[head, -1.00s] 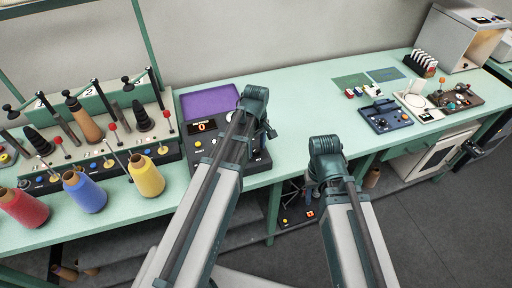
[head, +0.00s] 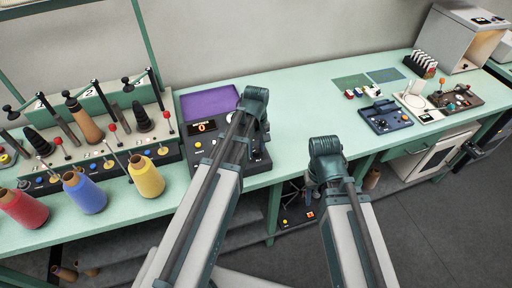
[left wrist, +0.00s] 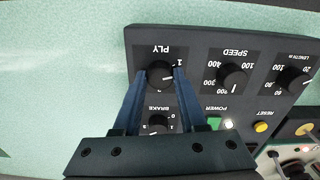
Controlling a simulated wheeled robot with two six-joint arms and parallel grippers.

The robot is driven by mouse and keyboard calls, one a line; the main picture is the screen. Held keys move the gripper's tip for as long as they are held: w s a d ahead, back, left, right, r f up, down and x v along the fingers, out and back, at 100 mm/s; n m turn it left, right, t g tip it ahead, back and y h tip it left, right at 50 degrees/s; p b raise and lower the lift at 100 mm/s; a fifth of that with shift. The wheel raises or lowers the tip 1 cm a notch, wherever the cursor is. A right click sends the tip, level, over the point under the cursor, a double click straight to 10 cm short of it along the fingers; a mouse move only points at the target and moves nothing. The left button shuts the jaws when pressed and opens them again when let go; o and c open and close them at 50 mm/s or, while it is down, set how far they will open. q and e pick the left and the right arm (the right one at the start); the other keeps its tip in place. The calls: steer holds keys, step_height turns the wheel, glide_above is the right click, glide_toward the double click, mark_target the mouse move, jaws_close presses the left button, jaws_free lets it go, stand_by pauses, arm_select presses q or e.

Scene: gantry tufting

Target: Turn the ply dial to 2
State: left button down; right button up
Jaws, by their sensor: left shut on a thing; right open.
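The ply dial (left wrist: 160,75) is a black round knob with a white pointer line, at the upper left of the dark control panel (left wrist: 200,55) in the left wrist view. My left gripper (left wrist: 160,79) is shut on the knob, with one blue finger on each side. The pointer line points to the right, close to the numeral 1; the finger hides part of the scale there. I cannot make out a 2. In the head view my left arm covers the dial. My right gripper (head: 312,188) hangs in front of the table edge, mostly hidden by its wrist, away from the panel.
Beside the ply dial are the speed dial (left wrist: 232,77), the length dial (left wrist: 291,80), the brake dial (left wrist: 157,124) and a yellow reset button (left wrist: 261,127). Yarn cones, including a yellow one (head: 147,177), stand left of the panel.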

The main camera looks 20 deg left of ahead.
mark_target(256, 150)
arm_select(q)
steer(key=m, duration=0.4)
steer(key=shift+m, duration=2.5)
steer(key=shift+c, duration=2.3)
jaws_free()
steer(key=shift+r, duration=0.1)
step_height(256, 150, up, 14)
steer(key=p, duration=1.4)
